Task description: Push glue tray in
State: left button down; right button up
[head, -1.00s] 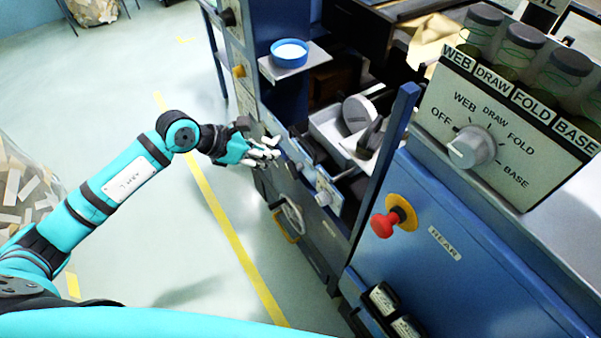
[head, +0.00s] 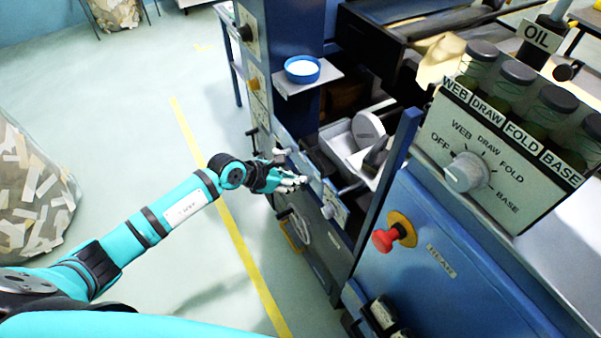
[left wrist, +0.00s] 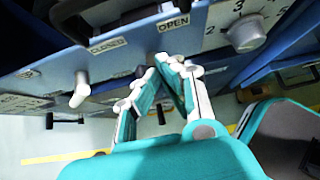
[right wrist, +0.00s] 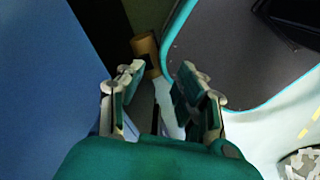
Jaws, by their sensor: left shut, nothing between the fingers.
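A light grey tray (head: 345,152), which I take to be the glue tray, sits in the blue machine's bay with a round grey disc on it. My left gripper (head: 303,181) is shut and empty, low in front of the bay by the machine's front panel. In the left wrist view its fingertips (left wrist: 168,62) meet just below the OPEN label (left wrist: 173,22); I cannot tell whether they touch the panel. The tray is not clear in that view. My right gripper (right wrist: 158,76) is open and empty, outside the head view.
A red stop button (head: 384,240) sticks out from the blue cabinet right of the bay. A blue-rimmed bowl (head: 302,69) stands on a small shelf above. A knob (left wrist: 245,33) and a lever (left wrist: 80,90) project from the panel.

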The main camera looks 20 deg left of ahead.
aim_at(365, 146)
pick_arm(q)
jog(key=shift+w+d+r, duration=0.1)
jog(key=shift+w+d, duration=0.7)
pick_arm(e)
jog(key=shift+d+r, duration=0.4)
